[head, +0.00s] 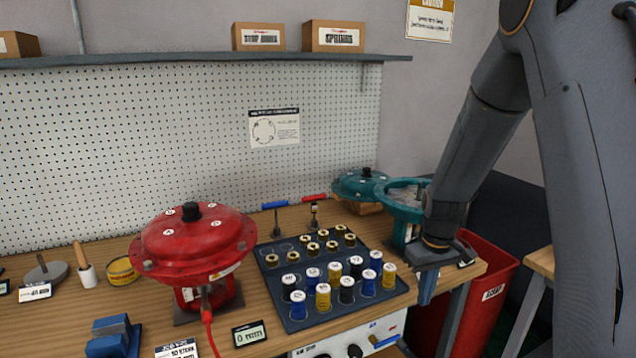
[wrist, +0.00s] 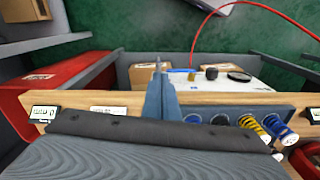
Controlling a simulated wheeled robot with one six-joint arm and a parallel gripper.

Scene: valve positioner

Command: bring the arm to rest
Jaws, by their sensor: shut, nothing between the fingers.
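My gripper (head: 426,288) hangs at the lower end of my arm, by the front right corner of the wooden bench (head: 235,340). Its blue-grey fingers point down and are closed together. The shut fingers (wrist: 160,80) also show in the wrist view, beyond the bench's front edge, with nothing between them. The dark parts tray (head: 268,288) lies to the left of my gripper, apart from it.
A red actuator (head: 195,245) stands at the left. A teal valve body (head: 402,205) stands behind my gripper. The tray holds several springs (head: 368,282) and brass rings. A red bin (head: 490,262) stands right of the bench. A shelf (head: 200,57) runs along the wall.

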